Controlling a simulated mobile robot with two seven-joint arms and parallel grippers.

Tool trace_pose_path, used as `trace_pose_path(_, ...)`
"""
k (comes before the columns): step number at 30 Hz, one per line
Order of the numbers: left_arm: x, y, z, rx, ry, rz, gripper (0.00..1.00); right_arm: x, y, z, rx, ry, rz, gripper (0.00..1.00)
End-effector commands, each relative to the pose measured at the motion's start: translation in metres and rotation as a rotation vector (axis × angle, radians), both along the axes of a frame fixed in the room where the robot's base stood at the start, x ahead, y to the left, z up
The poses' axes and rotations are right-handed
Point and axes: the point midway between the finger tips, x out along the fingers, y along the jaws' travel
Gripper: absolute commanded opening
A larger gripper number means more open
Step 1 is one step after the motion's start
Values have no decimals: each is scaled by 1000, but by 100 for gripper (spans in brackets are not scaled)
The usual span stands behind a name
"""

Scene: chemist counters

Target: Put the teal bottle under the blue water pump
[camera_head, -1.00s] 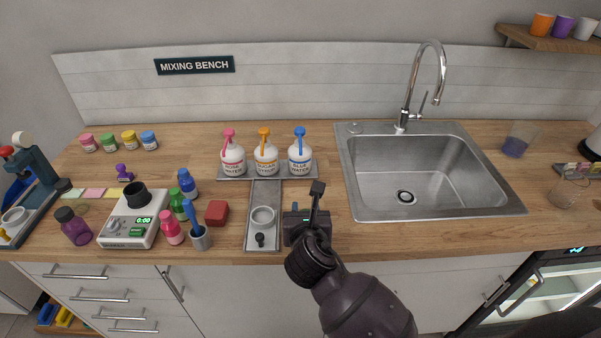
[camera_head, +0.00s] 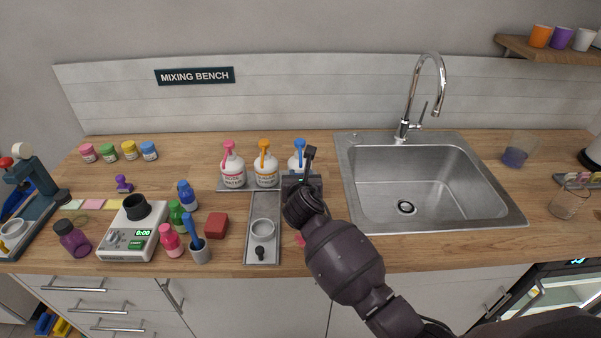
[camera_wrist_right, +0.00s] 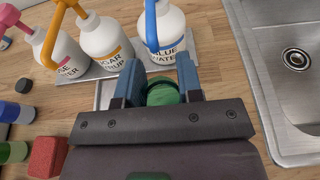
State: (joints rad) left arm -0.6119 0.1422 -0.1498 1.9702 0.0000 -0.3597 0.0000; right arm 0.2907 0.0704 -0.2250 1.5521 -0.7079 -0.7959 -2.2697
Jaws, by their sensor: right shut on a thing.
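My right gripper (camera_head: 305,170) is over the counter in front of the blue water pump bottle (camera_head: 296,162). In the right wrist view its two fingers (camera_wrist_right: 160,82) are shut on a green-teal round thing, taken as the teal bottle (camera_wrist_right: 163,93). The gripper hides most of it, and it does not show in the head view. The blue pump bottle (camera_wrist_right: 168,26), white with a blue spout, stands just beyond the fingertips in the wrist view. I cannot tell whether the held bottle touches the tray. My left gripper is not in view.
The pink rose-water pump (camera_head: 232,170) and orange sugar pump (camera_head: 266,168) stand left of the blue one on a grey tray (camera_head: 235,189). The sink (camera_head: 345,195) is to the right. A red block (camera_head: 216,225) and small bottles are at left.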

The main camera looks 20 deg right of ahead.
Motion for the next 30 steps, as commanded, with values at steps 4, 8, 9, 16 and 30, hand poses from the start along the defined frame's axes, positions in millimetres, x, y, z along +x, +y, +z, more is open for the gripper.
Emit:
trace_pose_path(4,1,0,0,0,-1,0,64,8,-2,0,0,0,0,0)
trace_pose_path(8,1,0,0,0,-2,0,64,25,-7,0,0,0,-1,0)
trace_pose_path(9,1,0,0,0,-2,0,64,31,-8,1,0,-1,0,0)
trace_pose_path(16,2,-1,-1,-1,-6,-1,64,37,-11,-16,1,3,0,0)
trace_pose_path(30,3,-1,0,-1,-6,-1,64,37,-11,-17,0,1,0,49)
